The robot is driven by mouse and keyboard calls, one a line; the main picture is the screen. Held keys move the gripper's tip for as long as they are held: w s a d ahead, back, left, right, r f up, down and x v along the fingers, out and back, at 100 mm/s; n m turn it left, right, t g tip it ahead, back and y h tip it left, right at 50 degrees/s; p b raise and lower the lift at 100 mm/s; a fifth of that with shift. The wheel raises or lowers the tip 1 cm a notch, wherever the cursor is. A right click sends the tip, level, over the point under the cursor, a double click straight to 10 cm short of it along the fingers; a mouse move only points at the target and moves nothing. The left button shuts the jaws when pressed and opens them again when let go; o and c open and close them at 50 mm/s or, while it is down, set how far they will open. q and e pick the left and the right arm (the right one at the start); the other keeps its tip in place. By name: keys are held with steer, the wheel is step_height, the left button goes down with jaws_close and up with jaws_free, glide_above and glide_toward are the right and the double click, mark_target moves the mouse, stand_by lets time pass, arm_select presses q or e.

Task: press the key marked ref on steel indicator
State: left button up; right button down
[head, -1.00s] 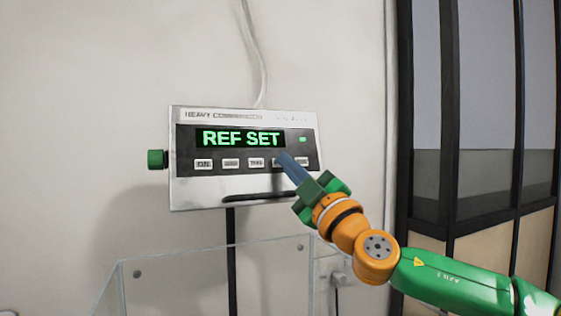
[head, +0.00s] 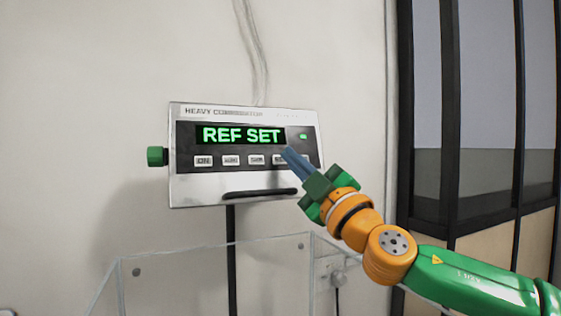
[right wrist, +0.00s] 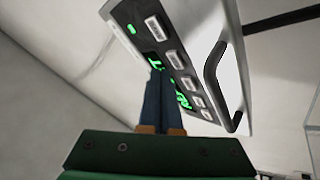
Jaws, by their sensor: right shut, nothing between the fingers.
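The steel indicator (head: 246,188) is a silver box on a dark post, with a black front panel. Its green display (head: 240,135) reads "REF SET". A row of pale keys (head: 231,160) runs under the display; their labels are too small to read surely, and the right end of the row is partly behind my gripper. My right gripper (head: 288,153) is shut and empty, its blue fingertips in front of the panel's right part. In the right wrist view, the shut fingers (right wrist: 160,90) overlap the display beside the keys (right wrist: 174,61); contact cannot be told. My left gripper is not in view.
A dark handle (head: 260,194) runs along the indicator's lower edge, and a green knob (head: 157,156) is on its left side. A clear-walled box (head: 215,246) stands below. A dark-framed glass partition (head: 450,200) is at the right.

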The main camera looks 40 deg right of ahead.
steer(key=shift+s+a+r+b, duration=0.2)
steer(key=shift+s+a, duration=0.05)
steer(key=shift+s, duration=0.45)
steer(key=shift+s+a+r+b, duration=0.15)
steer(key=shift+s+a+r, duration=0.05)
steer(key=shift+s, duration=0.55)
steer(key=shift+s+a+r+b, duration=0.2)
steer(key=shift+s+a, duration=0.05)
steer(key=shift+s, duration=0.45)
